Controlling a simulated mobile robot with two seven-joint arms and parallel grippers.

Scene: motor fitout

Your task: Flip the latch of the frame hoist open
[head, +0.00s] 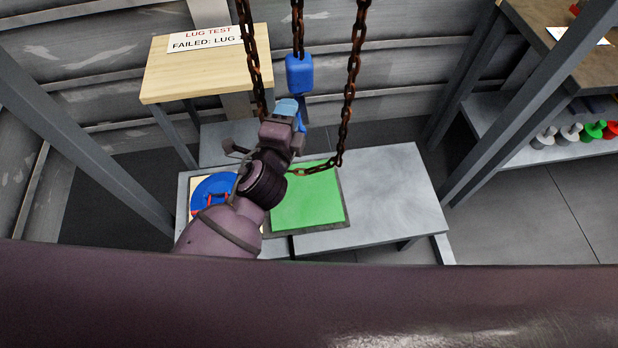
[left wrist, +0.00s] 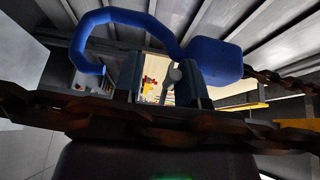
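The frame hoist's blue hook block (head: 299,73) hangs on a rusty chain in the head view. In the left wrist view the block (left wrist: 215,62) is at the right and the blue hook (left wrist: 125,17) curves leftward from it. A small grey lever with a rounded end, apparently the latch (left wrist: 173,77), shows near the middle. My left gripper (head: 287,110) is just below the block, partly hiding the hook. In the left wrist view its two fingers stand apart, with the grey lever between them; I cannot tell whether they touch it. My right gripper is out of view.
Rusty chains (head: 352,80) hang on both sides of my left gripper and cross the left wrist view. Below is a grey table (head: 395,190) with a green panel (head: 308,200) and a blue round item (head: 212,190). A wooden table (head: 185,70) stands behind, left.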

